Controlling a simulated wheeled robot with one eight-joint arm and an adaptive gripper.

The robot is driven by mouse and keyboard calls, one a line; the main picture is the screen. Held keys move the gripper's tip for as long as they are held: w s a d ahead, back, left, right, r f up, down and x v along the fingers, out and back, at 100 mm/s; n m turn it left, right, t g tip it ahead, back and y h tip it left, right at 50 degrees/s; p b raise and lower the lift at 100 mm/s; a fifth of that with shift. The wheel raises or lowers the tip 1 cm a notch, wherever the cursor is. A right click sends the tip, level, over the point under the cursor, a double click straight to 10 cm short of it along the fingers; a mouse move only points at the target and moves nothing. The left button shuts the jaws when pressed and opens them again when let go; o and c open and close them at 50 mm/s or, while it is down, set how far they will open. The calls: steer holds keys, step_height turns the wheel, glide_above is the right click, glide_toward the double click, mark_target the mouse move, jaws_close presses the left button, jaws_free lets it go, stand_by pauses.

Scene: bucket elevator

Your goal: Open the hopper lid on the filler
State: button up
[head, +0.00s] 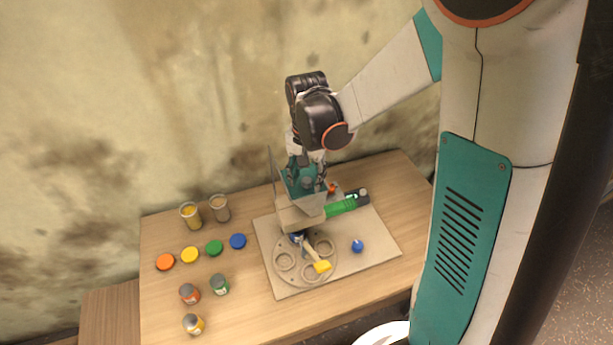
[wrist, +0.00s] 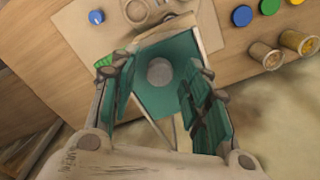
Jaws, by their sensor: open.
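The filler (head: 302,215) is a beige machine on a board, with a hopper (head: 317,203) at its top. In the wrist view a teal square face (wrist: 143,98) with a grey round part (wrist: 160,72) shows at the hopper top. I cannot tell whether this face is the shut lid or the inside of the hopper. A thin grey upright piece (head: 272,168) stands at the hopper's left. My gripper (head: 307,172) is open, right over the hopper; its fingers also show in the wrist view (wrist: 160,95), either side of the teal face. Contact is unclear.
A green cylinder (head: 341,207) lies right of the filler. A round holed plate (head: 306,262), a yellow part (head: 322,267) and a blue knob (head: 357,245) are in front. Coloured lids (head: 190,255), small jars (head: 220,285) and filled cups (head: 191,214) stand left. The wall is close behind.

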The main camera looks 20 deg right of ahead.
jaws_close()
steer(key=w+b, duration=0.1)
steer(key=w, duration=0.8)
steer(key=shift+w, duration=0.35)
jaws_free()
step_height(320, 180, up, 12)
stand_by(0.4)
